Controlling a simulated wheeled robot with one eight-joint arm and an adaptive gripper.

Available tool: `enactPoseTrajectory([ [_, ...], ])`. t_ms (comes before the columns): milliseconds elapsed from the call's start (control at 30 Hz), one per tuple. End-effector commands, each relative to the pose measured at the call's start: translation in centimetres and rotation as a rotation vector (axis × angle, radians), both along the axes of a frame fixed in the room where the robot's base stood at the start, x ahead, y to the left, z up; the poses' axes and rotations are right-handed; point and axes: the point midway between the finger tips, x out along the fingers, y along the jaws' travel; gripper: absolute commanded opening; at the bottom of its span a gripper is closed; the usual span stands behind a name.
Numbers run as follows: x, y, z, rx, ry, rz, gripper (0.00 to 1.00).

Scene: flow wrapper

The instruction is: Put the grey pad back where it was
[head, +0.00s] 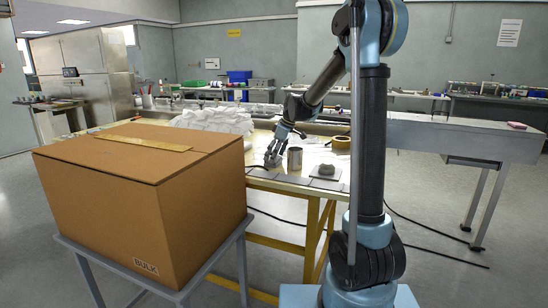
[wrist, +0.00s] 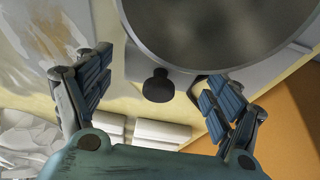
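My gripper (head: 272,158) is low over the left part of the long table in the head view. In the wrist view its two fingers (wrist: 160,98) stand wide apart, with nothing clasped between them. A rounded grey lump (head: 326,169), perhaps the grey pad, lies on a pale square near the table's front edge, right of my gripper. Flat grey plates (head: 292,180) line that edge, so I cannot tell for certain which is the pad. A metal can (head: 294,158) stands just right of my gripper. Its wide round mouth (wrist: 225,30) fills the top of the wrist view.
A dark round knob (wrist: 158,86) shows beyond my fingers, with pale blocks (wrist: 160,132) nearer. A tape roll (head: 341,144) lies behind the lump. A white heap (head: 214,120) lies behind my gripper. A large carton (head: 140,200) on a stand blocks the front left.

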Motion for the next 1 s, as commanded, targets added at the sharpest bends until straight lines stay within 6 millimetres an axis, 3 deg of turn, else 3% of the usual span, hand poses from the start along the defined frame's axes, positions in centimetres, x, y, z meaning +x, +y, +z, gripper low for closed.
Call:
enactPoseTrajectory([
  [433,-0.1,-0.4,1.0,0.0,0.0,-0.001,0.86],
  [1000,-1.4,-3.8,10.0,0.0,0.0,-0.001,0.86],
])
